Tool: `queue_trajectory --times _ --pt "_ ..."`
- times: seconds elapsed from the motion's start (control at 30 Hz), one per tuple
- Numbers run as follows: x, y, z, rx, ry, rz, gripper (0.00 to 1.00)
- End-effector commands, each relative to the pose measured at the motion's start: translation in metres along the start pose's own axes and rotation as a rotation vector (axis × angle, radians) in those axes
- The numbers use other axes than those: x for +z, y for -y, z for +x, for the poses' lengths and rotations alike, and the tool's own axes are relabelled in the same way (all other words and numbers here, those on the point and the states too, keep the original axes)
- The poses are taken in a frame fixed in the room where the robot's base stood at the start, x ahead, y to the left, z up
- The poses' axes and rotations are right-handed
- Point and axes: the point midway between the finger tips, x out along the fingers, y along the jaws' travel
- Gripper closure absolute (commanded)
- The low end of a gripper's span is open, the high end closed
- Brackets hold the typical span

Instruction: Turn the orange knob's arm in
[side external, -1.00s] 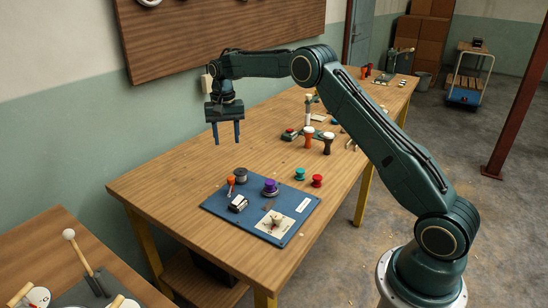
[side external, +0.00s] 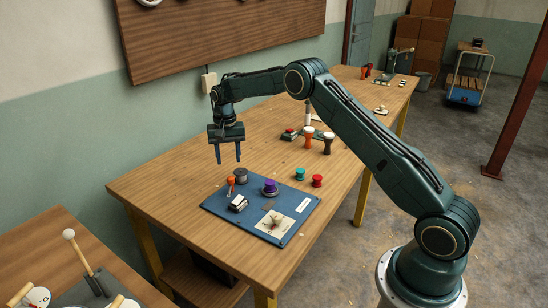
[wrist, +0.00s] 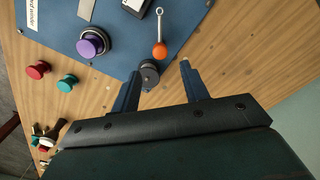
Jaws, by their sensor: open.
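The orange knob (side external: 231,180) stands at the far left part of the blue board (side external: 293,224). In the wrist view the orange knob (wrist: 160,50) has a thin pale arm reaching toward the top of the picture. My gripper (side external: 228,162) is open and empty, above the board's far edge, with its fingers pointing down. In the wrist view my gripper (wrist: 160,70) has its fingertips spread to either side below the orange knob, apart from it. A dark grey knob (wrist: 149,74) shows between the fingers.
A purple knob (side external: 270,186) and a black-and-white switch box (side external: 238,204) are close by on the board. Teal (side external: 300,174) and red (side external: 317,181) knobs stand right of it. Goblet drums (side external: 328,144) stand farther back. The table left of the board is clear.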

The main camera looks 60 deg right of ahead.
Motion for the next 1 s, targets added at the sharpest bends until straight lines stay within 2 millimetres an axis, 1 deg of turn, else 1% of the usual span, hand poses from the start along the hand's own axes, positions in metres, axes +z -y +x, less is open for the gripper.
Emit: queue_trajectory --times 0.03,0.2,0.43,0.63,0.93,0.97,1.0 --pt "0.000 0.000 0.009 0.002 0.003 0.000 0.55" --pt "0.001 0.000 0.035 0.001 0.003 0.000 0.55" --pt "0.000 0.000 0.063 0.000 0.002 0.000 0.55" --pt "0.000 0.000 0.073 0.000 0.001 0.000 0.55" --pt "0.000 0.000 0.075 0.000 0.000 0.000 0.55" --pt "0.000 0.000 0.075 0.000 0.000 0.000 0.57" --pt "0.000 0.000 0.075 0.000 0.000 0.000 0.65"
